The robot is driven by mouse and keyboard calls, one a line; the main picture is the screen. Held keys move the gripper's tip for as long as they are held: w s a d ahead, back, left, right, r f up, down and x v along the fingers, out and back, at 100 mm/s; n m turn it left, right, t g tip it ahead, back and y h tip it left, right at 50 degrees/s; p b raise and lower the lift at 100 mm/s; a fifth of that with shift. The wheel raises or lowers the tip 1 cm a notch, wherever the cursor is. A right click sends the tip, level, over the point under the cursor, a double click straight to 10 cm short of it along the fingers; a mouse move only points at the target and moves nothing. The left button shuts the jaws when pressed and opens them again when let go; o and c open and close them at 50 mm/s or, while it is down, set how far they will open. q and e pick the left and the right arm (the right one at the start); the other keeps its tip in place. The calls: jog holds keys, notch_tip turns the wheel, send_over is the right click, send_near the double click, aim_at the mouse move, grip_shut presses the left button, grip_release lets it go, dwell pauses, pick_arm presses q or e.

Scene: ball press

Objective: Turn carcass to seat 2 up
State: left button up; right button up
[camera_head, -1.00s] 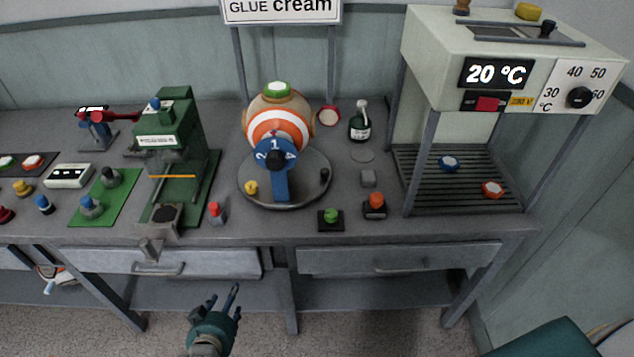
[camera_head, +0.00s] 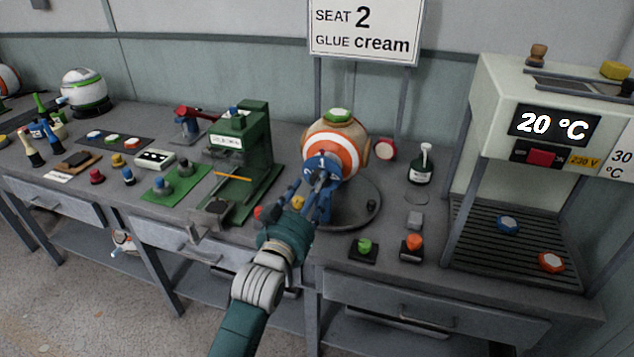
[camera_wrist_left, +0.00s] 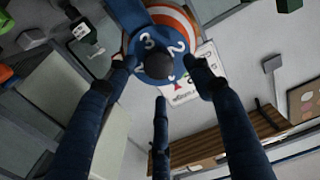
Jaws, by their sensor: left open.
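The carcass (camera_head: 332,139) is a ball with white, orange and tan bands and a green top, held on a round grey turntable (camera_head: 355,215). My right gripper is not in view.
A sign (camera_head: 366,30) reads "SEAT 2 GLUE cream". A green press (camera_head: 240,150) stands left of the turntable. An oven (camera_head: 545,130) reads 20 °C.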

pick_arm(q)
jog(key=x, duration=0.3)
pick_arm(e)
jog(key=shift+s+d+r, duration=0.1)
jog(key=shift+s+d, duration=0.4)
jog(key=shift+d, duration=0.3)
pick_arm(q)
jog(key=shift+c, duration=0.3)
